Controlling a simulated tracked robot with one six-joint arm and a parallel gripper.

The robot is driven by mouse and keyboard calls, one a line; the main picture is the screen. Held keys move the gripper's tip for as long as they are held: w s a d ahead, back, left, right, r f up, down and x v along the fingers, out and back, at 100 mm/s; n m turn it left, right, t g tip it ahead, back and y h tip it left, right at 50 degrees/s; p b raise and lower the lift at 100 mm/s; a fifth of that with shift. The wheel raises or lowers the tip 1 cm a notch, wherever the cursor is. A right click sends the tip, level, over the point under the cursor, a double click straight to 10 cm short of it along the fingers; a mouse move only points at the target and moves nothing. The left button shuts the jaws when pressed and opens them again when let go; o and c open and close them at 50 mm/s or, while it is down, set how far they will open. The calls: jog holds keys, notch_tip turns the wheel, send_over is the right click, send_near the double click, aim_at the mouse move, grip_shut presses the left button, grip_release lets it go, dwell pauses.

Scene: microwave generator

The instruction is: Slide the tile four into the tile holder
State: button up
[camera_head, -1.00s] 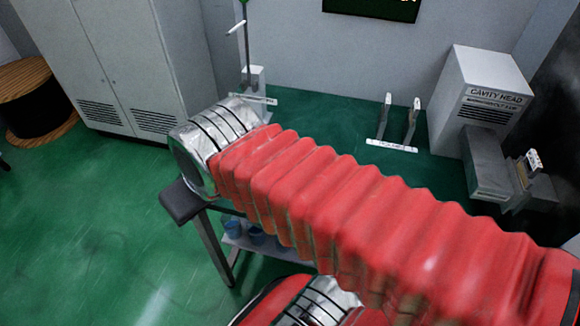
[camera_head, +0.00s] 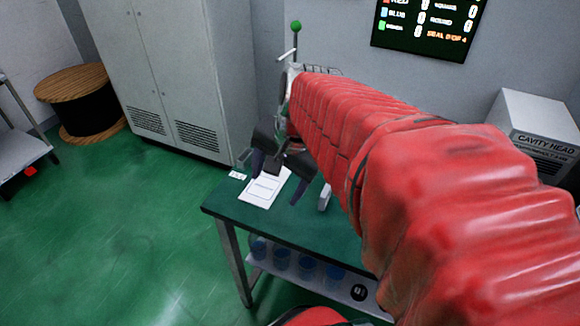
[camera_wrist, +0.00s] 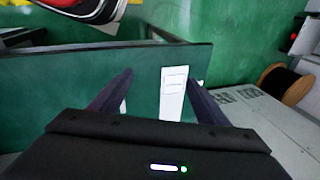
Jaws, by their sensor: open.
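My gripper (camera_head: 279,178) is open and empty above the green workbench (camera_head: 222,203), its fingers pointing down. It also shows open in the wrist view (camera_wrist: 158,80), with a white sheet (camera_wrist: 173,92) on the bench seen between and beyond the fingers. I cannot make out the tile four or the tile holder in either view. My red-sleeved arm covers much of the bench's right side and may hide them. A small grey upright piece (camera_head: 325,197) stands on the bench right of the gripper; I cannot tell what it is.
A printed white sheet (camera_head: 265,187) and a small white label (camera_head: 237,175) lie on the bench. Blue containers (camera_head: 282,259) stand on its lower shelf. The cavity head box (camera_head: 540,130) is at right, a grey cabinet (camera_head: 175,70) behind. The left floor is open.

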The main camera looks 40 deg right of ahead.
jog(key=d+f+m, duration=0.2)
jog(key=d+m, duration=0.6)
jog(key=d, duration=0.1)
jog(key=m+y, duration=0.2)
jog(key=m, duration=0.7)
send_near(327, 191)
jog(key=a+v, duration=0.1)
jog(key=v, duration=0.2)
jog(key=shift+s+d+r, duration=0.2)
jog(key=shift+s+r, duration=0.05)
jog(key=shift+f, duration=0.1)
jog(key=x, duration=0.8)
jog(key=shift+w+d, duration=0.1)
jog(key=shift+w, duration=0.1)
jog(key=shift+f, duration=0.15)
jog(key=shift+w+f, duration=0.1)
jog(key=shift+d+x, duration=0.2)
jog(key=shift+x, duration=2.3)
